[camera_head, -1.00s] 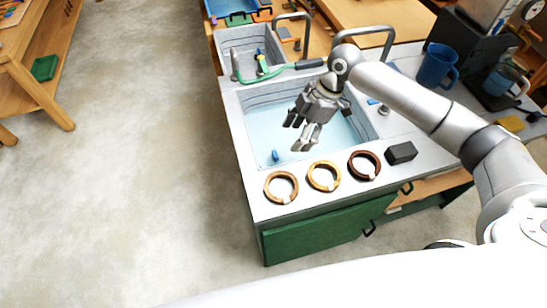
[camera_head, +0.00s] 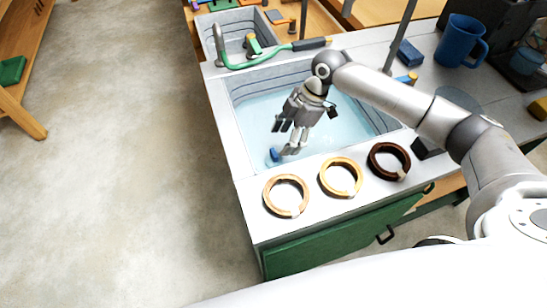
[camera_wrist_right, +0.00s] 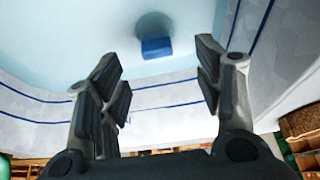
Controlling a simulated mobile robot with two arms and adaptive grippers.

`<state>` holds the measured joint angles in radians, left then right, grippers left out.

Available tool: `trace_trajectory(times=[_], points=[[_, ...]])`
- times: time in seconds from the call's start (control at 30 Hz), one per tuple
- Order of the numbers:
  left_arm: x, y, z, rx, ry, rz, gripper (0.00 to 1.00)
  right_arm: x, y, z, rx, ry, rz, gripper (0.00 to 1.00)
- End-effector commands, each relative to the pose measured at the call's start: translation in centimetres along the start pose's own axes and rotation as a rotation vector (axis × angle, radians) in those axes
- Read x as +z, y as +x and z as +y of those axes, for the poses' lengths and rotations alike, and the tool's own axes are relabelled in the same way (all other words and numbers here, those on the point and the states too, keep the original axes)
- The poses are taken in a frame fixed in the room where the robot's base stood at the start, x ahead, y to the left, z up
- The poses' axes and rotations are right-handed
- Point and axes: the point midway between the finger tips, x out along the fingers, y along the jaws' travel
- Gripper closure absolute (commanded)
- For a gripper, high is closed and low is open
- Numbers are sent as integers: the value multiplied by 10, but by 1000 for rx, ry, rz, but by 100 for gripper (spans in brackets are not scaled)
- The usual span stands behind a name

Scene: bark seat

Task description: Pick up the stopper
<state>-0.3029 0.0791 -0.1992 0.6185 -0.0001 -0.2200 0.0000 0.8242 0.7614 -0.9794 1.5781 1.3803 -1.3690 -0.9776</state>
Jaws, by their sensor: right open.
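The stopper (camera_head: 274,156) shows as a small blue piece in the basin's near left corner in the head view. In the right wrist view, the blue stopper (camera_wrist_right: 156,48) stands out against the pale basin floor, with a round grey shape beside it. My right gripper (camera_head: 286,138) is over the basin, pointing down, just right of the stopper in the head view. Its fingers (camera_wrist_right: 158,66) are spread and empty. The stopper appears beyond the fingertips, between them in the picture, with no contact visible. My left gripper is not in view.
Three rings, tan (camera_head: 286,195), yellow (camera_head: 341,177) and dark brown (camera_head: 389,161), lie along the counter's front edge. A dark block (camera_head: 428,148) is partly behind my arm. A green-hosed tap (camera_head: 262,59) and a blue mug (camera_head: 461,41) stand farther back. The basin walls (camera_head: 233,130) surround the gripper.

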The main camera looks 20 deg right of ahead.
Motion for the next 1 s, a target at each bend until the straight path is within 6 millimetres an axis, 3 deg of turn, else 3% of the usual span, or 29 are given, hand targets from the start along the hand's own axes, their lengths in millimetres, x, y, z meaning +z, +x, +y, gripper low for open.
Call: trace_trajectory(times=[0.6, 0.9, 1.0], points=[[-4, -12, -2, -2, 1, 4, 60, -5, 72, 4, 0, 1, 0, 39], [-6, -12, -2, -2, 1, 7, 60, -5, 77, 4, 1, 1, 0, 39], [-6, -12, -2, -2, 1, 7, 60, -5, 77, 4, 1, 1, 0, 52]])
